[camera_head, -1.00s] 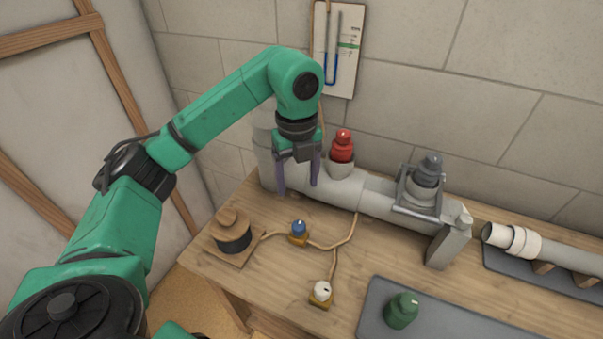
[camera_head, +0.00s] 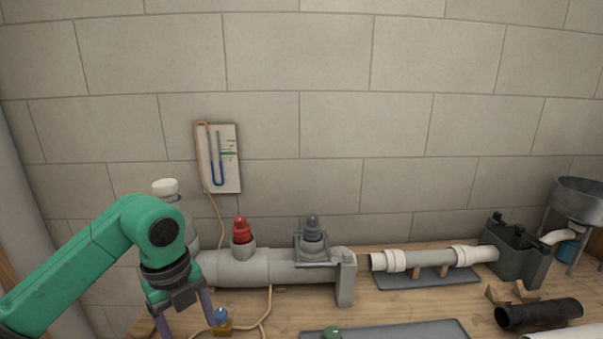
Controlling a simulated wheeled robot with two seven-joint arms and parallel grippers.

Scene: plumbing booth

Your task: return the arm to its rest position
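My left arm, green with black joints, comes in from the left in the head view. Its gripper (camera_head: 187,318) points down at the lower left, in front of the left end of the grey pipe assembly (camera_head: 240,268). Its two purple-grey fingers are spread apart, with nothing visible between them; their tips are at or below the bottom edge. My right gripper is not in view.
A red plug (camera_head: 240,231) and a grey clamped plug (camera_head: 312,235) sit on the pipe. A blue-topped valve (camera_head: 221,319) is close to the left gripper. A gauge board (camera_head: 218,158) hangs on the wall. A white-collared pipe (camera_head: 433,259) and black box (camera_head: 516,250) stand to the right.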

